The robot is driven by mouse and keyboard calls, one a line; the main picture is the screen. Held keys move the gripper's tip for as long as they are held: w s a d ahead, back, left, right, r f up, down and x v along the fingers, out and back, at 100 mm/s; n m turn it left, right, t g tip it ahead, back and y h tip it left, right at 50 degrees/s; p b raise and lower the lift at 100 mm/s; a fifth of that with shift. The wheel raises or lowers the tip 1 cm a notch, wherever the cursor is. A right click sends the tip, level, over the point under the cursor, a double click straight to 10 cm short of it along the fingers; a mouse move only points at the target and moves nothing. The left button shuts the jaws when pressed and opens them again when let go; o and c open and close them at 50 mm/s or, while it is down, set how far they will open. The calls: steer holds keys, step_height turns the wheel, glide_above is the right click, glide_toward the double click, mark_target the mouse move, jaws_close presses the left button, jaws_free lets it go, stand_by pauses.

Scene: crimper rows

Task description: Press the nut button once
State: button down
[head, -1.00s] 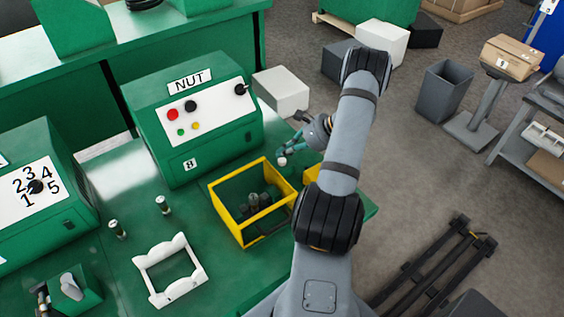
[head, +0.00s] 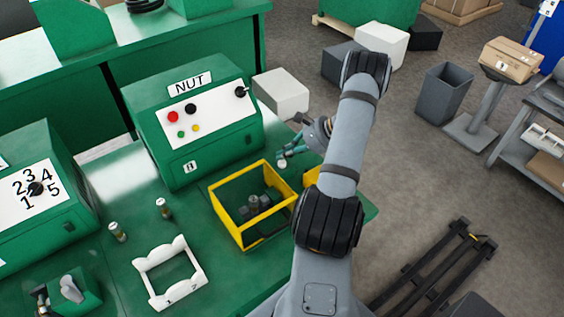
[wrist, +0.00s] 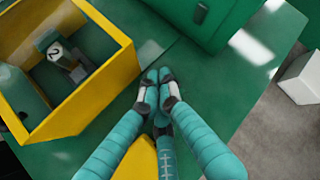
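The green NUT machine (head: 212,152) stands on the green bench. Its white panel (head: 216,122) carries a red button (head: 173,116), a black button (head: 191,108), a small green button (head: 181,134), a small yellow button (head: 196,128) and a black knob (head: 240,92) at the right. No separate label shows on any of these. My gripper (head: 282,162) is in front of the machine's right side, low and apart from the panel. In the wrist view my gripper's (wrist: 157,82) teal fingers meet at their tips over bare bench, with nothing seen between them.
A yellow-rimmed bin (head: 226,217) with dark parts is beside my gripper. A white cradle (head: 156,290) and two small cylinders (head: 163,208) (head: 118,232) are on the bench. A numbered dial machine (head: 48,228) is at left. A white box (head: 283,92) is behind the NUT machine's right side.

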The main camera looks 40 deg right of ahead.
mark_target(284, 164)
steer(key=shift+f, duration=0.15)
steer(key=shift+f+b, duration=0.35)
steer(key=shift+b, duration=0.35)
steer(key=shift+f+b, duration=0.45)
steer(key=shift+b, duration=0.1)
stand_by(0.6)
steer(key=shift+r, duration=0.15)
steer(key=shift+r+p, duration=0.5)
steer(key=shift+r, duration=0.3)
steer(key=shift+r+p, duration=1.5)
steer(key=shift+r, duration=1.05)
steer(key=shift+f, duration=0.1)
